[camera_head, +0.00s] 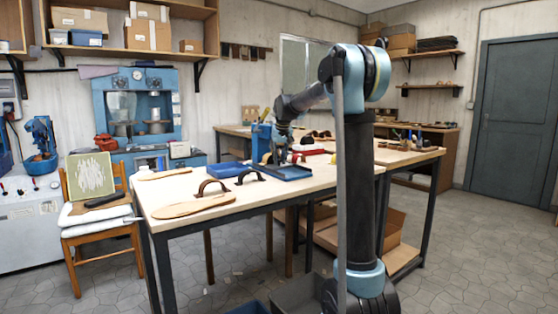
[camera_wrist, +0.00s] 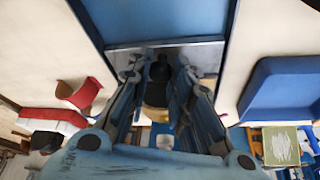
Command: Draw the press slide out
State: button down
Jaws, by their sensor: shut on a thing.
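My gripper (camera_head: 281,152) is low over the worktable by a small blue press (camera_head: 262,141). In the wrist view my gripper (camera_wrist: 158,72) has its two fingers closed around a dark knob (camera_wrist: 159,68), with a finger on each side. The knob stands at a grey metal strip along the edge of a blue part (camera_wrist: 165,20), which looks like the press slide. In the head view a dark blue flat piece (camera_head: 288,173) lies just below my gripper. How far the slide stands out cannot be told.
A blue tray (camera_head: 227,170) lies left of the gripper; it shows in the wrist view (camera_wrist: 283,90). Red items (camera_head: 307,148) lie to the right. Dark arched straps (camera_head: 212,188) and sole-shaped pieces (camera_head: 192,207) lie on the table's near left part (camera_head: 270,194).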

jog(key=s+d, duration=0.2)
jog(key=s, duration=0.1)
jog(key=s+d, duration=0.2)
jog(key=s, duration=0.1)
jog(key=s+d, duration=0.3)
jog(key=s, duration=0.1)
jog(key=shift+s, duration=0.1)
jog(key=c, duration=1.5)
grip_release()
jog(key=shift+d, duration=0.1)
jog(key=shift+o, duration=0.4)
jog(key=shift+r, duration=0.15)
jog(key=a+v, duration=0.1)
jog(key=v, duration=1)
jog(key=shift+d+r, duration=0.3)
jog(key=shift+d, duration=0.1)
jog(key=shift+s, duration=0.1)
jog(key=s+d+f, duration=0.2)
jog(key=s+f, duration=0.9)
jog(key=s, duration=0.1)
jog(key=s+d+f+m+g, duration=0.1)
jog(key=s+d+f, duration=0.2)
jog(key=s+f, duration=0.9)
jog(key=s+d+f+m+g+h, duration=0.1)
jog(key=s+d+f, duration=0.1)
jog(key=s+f, duration=1)
jog(key=shift+s+d, duration=0.4)
jog(key=shift+s, duration=0.3)
